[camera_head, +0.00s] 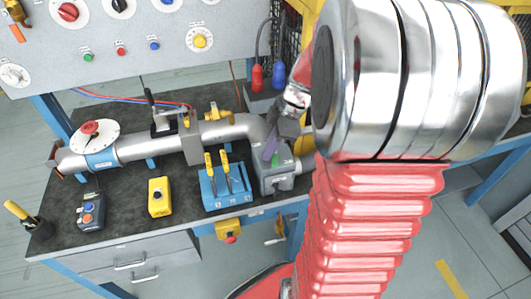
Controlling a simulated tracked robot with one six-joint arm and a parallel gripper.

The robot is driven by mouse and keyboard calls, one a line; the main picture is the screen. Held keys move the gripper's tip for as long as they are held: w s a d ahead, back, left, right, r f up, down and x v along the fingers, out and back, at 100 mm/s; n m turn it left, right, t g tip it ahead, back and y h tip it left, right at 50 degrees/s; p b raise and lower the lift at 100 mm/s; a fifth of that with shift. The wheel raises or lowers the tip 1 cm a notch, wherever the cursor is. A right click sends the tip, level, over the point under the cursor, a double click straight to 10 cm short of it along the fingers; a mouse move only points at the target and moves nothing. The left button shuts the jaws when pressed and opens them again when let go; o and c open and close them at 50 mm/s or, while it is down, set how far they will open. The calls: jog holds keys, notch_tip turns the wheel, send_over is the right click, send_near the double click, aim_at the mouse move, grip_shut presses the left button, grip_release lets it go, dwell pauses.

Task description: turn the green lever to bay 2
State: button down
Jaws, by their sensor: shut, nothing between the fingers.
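A grey box-shaped unit (275,179) stands at the right end of the pipe on the bench. A small green piece (275,159), which looks like the green lever, shows on its top. A purple piece sits close beside it (269,147). My gripper (284,135) is small and dark in this view, just above the grey unit and close to the green piece. It is shut with nothing in it. I cannot tell whether it touches the lever. My arm covers the right of the picture, and the bay markings cannot be made out.

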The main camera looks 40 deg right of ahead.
dwell(0.3)
notch_tip(320, 180, up, 9)
jog(key=shift+w+a+r, duration=0.2)
jog(key=shift+w+a, duration=0.05)
dwell(0.9)
dwell(0.5)
